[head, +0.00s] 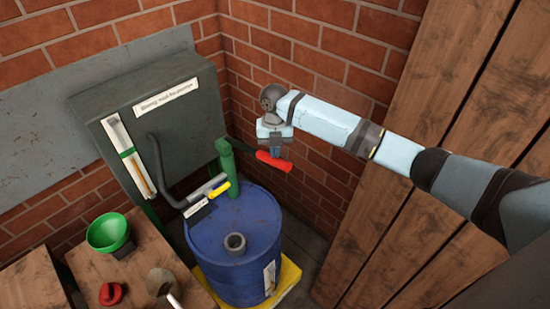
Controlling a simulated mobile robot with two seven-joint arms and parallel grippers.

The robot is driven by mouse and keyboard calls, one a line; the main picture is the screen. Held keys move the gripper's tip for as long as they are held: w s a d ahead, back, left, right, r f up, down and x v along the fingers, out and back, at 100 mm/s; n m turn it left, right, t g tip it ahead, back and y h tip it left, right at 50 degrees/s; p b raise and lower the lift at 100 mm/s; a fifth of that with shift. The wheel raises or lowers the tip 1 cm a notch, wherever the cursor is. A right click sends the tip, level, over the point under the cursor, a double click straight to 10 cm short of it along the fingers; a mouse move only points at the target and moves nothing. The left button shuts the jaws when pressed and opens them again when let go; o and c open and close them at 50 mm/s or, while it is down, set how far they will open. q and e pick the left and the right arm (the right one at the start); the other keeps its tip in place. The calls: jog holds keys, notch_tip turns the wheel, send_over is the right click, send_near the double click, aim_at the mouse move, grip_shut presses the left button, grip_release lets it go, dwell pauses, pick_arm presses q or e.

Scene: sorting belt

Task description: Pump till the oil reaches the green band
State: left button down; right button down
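A green hand pump (227,168) stands on top of the blue drum (222,262), with a red handle (276,162) reaching to the right. My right gripper (275,151) comes down from above at the red handle. Its fingertips meet the handle in the picture, but whether they are closed on it is too small to tell. The sight gauge (114,127) is a slanted white strip on the grey-green tank, with a green band (126,153) across it. An amber line shows low in the gauge; its exact top is unclear. My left gripper is out of view.
A grey hose (160,170) curves from the tank to a spout by a yellow-handled lever (220,189). A green funnel (108,231), a red cap (110,293) and a scoop (160,281) lie on wood at the left. Brick walls close in behind; planks stand at right.

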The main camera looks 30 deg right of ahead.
aim_at(255, 152)
jog(key=shift+f, duration=0.15)
jog(key=shift+f+b, duration=0.75)
jog(key=shift+f, duration=1.35)
jog(key=w, duration=0.1)
jog(key=w+d+r, duration=0.1)
jog(key=shift+w+d, duration=0.1)
jog(key=shift+w, duration=0.3)
